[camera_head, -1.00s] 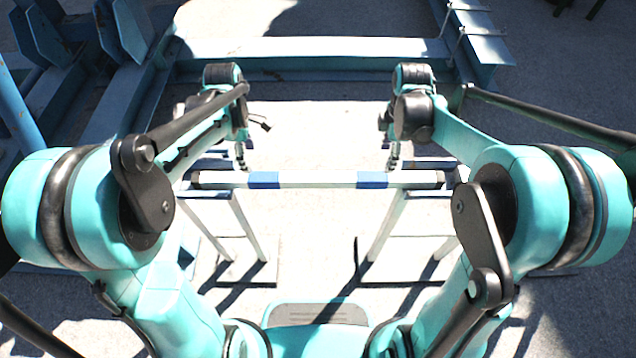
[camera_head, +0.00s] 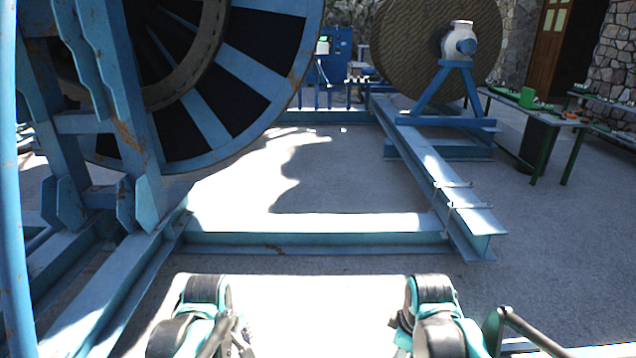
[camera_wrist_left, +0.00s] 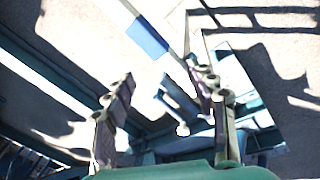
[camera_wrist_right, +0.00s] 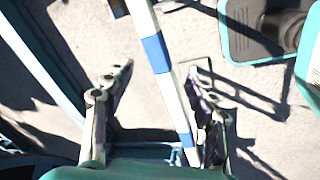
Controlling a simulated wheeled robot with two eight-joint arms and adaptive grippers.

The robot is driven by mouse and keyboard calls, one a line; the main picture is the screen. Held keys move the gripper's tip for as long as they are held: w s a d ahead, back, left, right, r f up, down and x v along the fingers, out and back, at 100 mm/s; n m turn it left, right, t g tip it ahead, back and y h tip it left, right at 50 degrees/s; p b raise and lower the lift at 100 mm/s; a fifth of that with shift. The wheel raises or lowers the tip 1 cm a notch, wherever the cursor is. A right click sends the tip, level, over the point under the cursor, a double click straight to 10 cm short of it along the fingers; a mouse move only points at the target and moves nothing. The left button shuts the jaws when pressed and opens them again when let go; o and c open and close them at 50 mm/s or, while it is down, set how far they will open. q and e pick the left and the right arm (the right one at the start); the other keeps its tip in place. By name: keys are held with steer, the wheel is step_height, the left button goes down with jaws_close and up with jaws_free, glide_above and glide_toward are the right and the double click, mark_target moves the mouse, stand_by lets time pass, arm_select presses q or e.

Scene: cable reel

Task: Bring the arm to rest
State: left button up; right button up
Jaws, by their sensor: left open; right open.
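My left gripper (camera_wrist_left: 160,82) is open and empty in the left wrist view, its two fingers well apart. A white bar with blue bands (camera_wrist_left: 147,36) shows beyond its fingertips. My right gripper (camera_wrist_right: 157,76) is open in the right wrist view. The bar (camera_wrist_right: 163,72) runs past between its fingers, nearer the right finger, and I cannot tell whether they touch. In the head view only upper parts of my two arms show at the bottom edge; both grippers and the bar are out of that view.
A large blue cable reel (camera_head: 215,85) stands at left in a blue frame (camera_head: 130,190). A wound brown reel (camera_head: 415,45) stands behind on a stand. A low blue beam (camera_head: 315,238) crosses the floor ahead. Green-legged tables (camera_head: 545,118) stand at right. Open concrete lies between.

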arm_select(q)
steer(key=s+r+m+t, duration=0.1)
steer(key=s+m+t, duration=0.3)
steer(key=s+m, duration=0.6)
steer(key=shift+d+r+m+t, duration=0.25)
steer(key=shift+r+m+t, duration=0.15)
steer(key=shift+m, duration=0.5)
arm_select(e)
steer(key=s+r+m+t, duration=0.1)
steer(key=s+m+t, duration=0.3)
steer(key=s+m, duration=0.6)
steer(key=shift+a+r+m+t, duration=0.25)
steer(key=shift+m+t, duration=0.15)
steer(key=shift+m, duration=0.5)
